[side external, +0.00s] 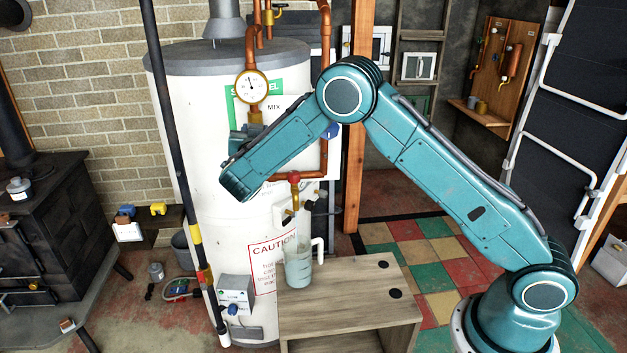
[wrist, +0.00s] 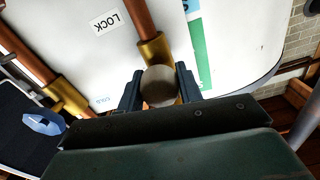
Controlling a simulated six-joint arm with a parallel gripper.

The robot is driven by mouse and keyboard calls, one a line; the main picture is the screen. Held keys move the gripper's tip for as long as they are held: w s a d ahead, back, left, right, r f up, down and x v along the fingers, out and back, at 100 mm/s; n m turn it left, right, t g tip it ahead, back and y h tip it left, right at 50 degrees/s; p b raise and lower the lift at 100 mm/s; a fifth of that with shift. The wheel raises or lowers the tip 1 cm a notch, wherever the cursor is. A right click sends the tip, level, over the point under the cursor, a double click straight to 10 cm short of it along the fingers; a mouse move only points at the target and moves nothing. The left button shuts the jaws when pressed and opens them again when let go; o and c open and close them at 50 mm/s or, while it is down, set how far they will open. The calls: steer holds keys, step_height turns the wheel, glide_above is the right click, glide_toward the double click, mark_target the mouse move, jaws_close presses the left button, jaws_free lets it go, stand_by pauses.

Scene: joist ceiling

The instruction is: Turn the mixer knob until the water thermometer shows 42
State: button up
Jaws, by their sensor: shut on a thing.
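The mixer knob (wrist: 158,88) is a pale round knob on a brass fitting in the wrist view. My gripper (wrist: 157,80) has one dark finger on each side of it and is shut on it. In the side external view my wrist hides the knob and the fingers. The round dial thermometer (side external: 251,87) sits on the brass fitting just above my wrist, in front of the white tank (side external: 180,130). Its needle points roughly upward; the numbers are too small to read. The dial is not seen in the wrist view.
Copper pipes (side external: 326,60) run beside the tank. A red-topped tap (side external: 293,178) stands above a clear jug of water (side external: 298,268) on a wooden bench (side external: 350,300). A blue handle (wrist: 45,123) is at left in the wrist view. A black pole (side external: 165,110) stands left of my wrist.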

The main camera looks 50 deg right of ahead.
steer(key=shift+m, duration=1)
steer(key=o, duration=1)
steer(key=shift+s+a, duration=0.1)
steer(key=v, duration=1.3)
steer(key=shift+s+a, duration=0.2)
steer(key=shift+d, duration=0.1)
